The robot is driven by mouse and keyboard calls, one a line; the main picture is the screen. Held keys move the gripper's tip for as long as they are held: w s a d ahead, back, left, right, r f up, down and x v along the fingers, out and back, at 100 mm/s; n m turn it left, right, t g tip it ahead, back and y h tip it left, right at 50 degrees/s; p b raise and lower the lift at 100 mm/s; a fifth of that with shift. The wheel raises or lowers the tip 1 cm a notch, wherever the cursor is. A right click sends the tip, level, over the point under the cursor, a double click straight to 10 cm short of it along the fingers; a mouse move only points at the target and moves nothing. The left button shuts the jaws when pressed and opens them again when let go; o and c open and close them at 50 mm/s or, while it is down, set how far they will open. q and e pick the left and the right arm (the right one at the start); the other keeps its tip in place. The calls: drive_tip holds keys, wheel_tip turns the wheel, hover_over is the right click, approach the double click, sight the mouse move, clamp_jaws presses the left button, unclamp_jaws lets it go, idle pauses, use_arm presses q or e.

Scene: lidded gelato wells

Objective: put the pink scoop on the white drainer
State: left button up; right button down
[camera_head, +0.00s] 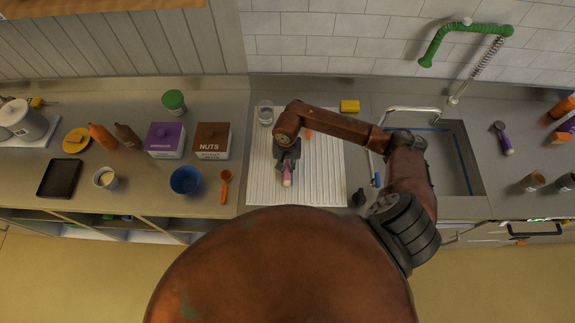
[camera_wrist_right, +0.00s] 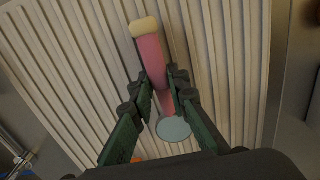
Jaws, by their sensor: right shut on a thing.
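The pink scoop (camera_wrist_right: 151,60) shows in the right wrist view, with a cream end cap at the top and a pale round head at the bottom. My right gripper (camera_wrist_right: 160,88) is shut on its pink handle. In the head view the pink scoop (camera_head: 287,178) sticks out from my right gripper (camera_head: 287,165), over the white drainer (camera_head: 325,185). The ribbed drainer (camera_wrist_right: 225,50) fills most of the wrist view behind the scoop. I cannot tell whether the scoop touches the ribs. My left gripper is not in view.
A glass (camera_head: 265,113) stands at the drainer's back left and a yellow sponge (camera_head: 349,106) lies behind it. The sink (camera_head: 455,160) is to the right. An orange scoop (camera_head: 226,184) and a blue bowl (camera_head: 185,180) are to the left. Part of an orange thing shows on the drainer.

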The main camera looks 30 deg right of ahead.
sight(287, 167)
drive_tip(key=shift+f, duration=0.4)
drive_tip(key=c, duration=1.8)
unclamp_jaws()
drive_tip(key=shift+c, duration=0.2)
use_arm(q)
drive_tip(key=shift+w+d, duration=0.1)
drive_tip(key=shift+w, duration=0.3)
use_arm(e)
drive_tip(key=shift+r, duration=0.2)
drive_tip(key=shift+w+d+r, duration=0.1)
drive_tip(key=shift+r, duration=0.3)
use_arm(q)
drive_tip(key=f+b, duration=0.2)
drive_tip(key=b, duration=0.1)
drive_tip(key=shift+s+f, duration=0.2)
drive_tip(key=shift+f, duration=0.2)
use_arm(e)
wheel_tip(287, 167, up, 11)
drive_tip(key=shift+r, duration=0.1)
